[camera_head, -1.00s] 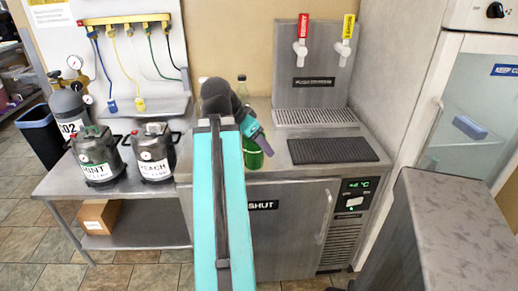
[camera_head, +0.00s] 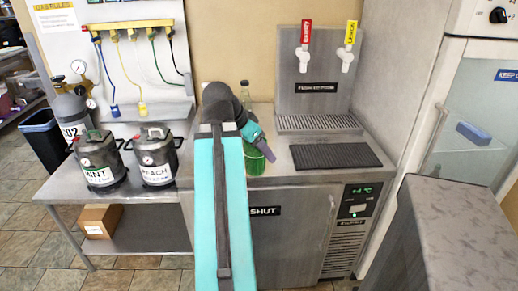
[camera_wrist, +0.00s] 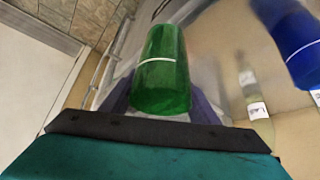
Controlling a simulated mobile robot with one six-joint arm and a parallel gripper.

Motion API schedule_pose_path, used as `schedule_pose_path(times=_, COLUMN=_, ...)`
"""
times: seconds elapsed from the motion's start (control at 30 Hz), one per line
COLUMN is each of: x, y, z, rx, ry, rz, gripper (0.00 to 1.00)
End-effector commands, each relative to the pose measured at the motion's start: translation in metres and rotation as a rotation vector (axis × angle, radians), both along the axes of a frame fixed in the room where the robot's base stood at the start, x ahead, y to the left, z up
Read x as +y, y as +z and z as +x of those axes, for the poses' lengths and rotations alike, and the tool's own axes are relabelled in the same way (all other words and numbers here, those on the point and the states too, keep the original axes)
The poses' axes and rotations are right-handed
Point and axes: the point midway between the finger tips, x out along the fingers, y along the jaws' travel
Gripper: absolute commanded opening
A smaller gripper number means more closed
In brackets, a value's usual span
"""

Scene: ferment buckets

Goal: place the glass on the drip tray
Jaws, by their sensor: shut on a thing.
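The green glass (camera_head: 254,161) is in my gripper (camera_head: 265,150), over the left part of the steel counter. In the wrist view the glass (camera_wrist: 164,75) sits between the two purple fingers, which are shut on it. My arm hides part of the glass in the head view, and I cannot tell whether its base touches the counter. The drip tray (camera_head: 318,123) is a slotted metal strip below the taps, to the right of and behind the glass. Nothing stands on it.
A black ribbed mat (camera_head: 335,156) lies on the counter in front of the drip tray. A clear bottle (camera_head: 244,92) stands behind my gripper. A blue object (camera_wrist: 290,40) shows in the wrist view. A grey block (camera_head: 445,225) stands at the front right.

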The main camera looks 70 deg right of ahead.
Motion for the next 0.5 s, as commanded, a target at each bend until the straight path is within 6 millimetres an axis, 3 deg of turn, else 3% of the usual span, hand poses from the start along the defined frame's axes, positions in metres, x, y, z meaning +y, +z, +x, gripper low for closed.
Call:
schedule_pose_path(times=0.27, x=0.006, y=-0.005, z=0.043, rx=0.000, ry=0.125, rz=0.000, gripper=0.27)
schedule_pose_path(times=0.5, x=0.023, y=-0.013, z=0.115, rx=0.000, ry=0.339, rz=-0.001, gripper=0.27)
